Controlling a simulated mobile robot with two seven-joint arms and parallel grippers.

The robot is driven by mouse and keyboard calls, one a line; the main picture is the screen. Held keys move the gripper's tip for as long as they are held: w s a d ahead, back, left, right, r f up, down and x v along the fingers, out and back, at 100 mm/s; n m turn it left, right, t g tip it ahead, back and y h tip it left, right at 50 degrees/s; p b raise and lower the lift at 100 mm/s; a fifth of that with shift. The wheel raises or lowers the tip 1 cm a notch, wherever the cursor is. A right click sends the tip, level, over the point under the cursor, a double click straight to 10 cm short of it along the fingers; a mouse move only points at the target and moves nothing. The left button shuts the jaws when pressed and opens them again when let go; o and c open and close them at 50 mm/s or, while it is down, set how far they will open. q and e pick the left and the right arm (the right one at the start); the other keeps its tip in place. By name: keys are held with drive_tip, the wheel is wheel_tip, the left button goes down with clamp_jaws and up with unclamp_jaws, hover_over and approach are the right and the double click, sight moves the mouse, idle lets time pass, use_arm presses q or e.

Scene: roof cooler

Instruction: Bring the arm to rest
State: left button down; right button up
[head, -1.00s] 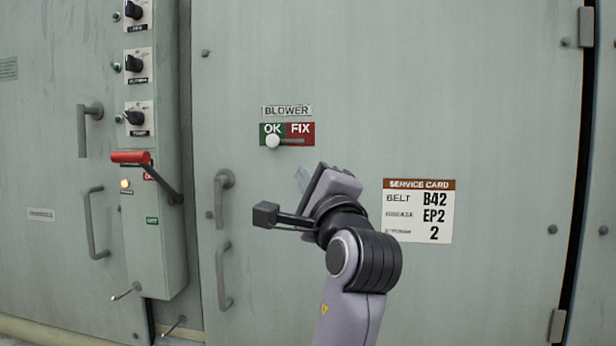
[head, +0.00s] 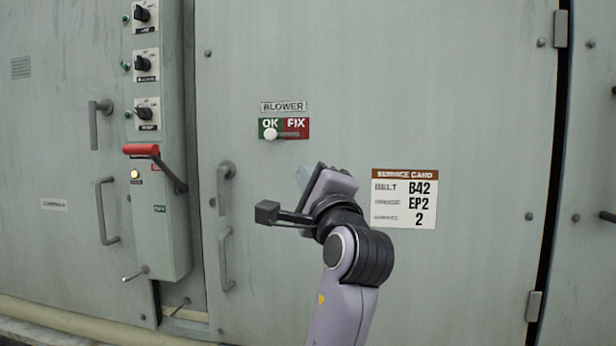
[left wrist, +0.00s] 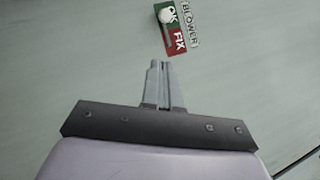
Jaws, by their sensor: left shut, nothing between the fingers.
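My left gripper (head: 304,178) is in front of the grey-green cabinet door, below and to the right of the BLOWER slider sign (head: 284,129). In the left wrist view its fingers (left wrist: 164,66) are together with nothing between them, pointing toward the door. The sign also shows there (left wrist: 175,27), beyond the fingertips and apart from them. The white slider knob (head: 270,134) is at the left, on the green OK side. My right gripper is not in view.
A switch box (head: 160,220) with several dark knobs and a red-handled lever (head: 141,150) stands left of the door. Door handles (head: 225,188) stick out left of my gripper. A service card (head: 404,199) is on the door to the right.

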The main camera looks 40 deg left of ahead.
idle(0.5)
use_arm(q)
drive_tip(key=w+d+f+m+t+h+p, duration=0.1)
drive_tip(key=w+d+f+m+t+h, duration=0.2)
drive_tip(key=f, duration=0.6)
drive_tip(key=w+d+f+t+h, duration=0.2)
drive_tip(key=w+f+h, duration=0.25)
drive_tip(key=f, duration=0.55)
drive_tip(key=s+d+f+h, duration=0.1)
drive_tip(key=d+f+h, duration=0.15)
drive_tip(key=f, duration=0.45)
drive_tip(key=s+d+f+h, duration=0.2)
drive_tip(key=f+h, duration=0.2)
drive_tip(key=f, duration=0.3)
drive_tip(key=s+d+f+n+g+h, duration=0.2)
drive_tip(key=s+f+n, duration=0.1)
drive_tip(key=s+f, duration=0.4)
drive_tip(key=s+d+f+n+g+h+p, duration=0.1)
drive_tip(key=s+d+f+n+g+h, duration=0.1)
drive_tip(key=s+f, duration=0.6)
drive_tip(key=s+d+f+n+g+h, duration=0.1)
drive_tip(key=s+d+f+n, duration=0.3)
drive_tip(key=s+f, duration=0.4)
drive_tip(key=shift+f+n+g+h+p, duration=0.4)
drive_tip(key=shift+n+h, duration=0.5)
drive_tip(key=shift+s, duration=0.2)
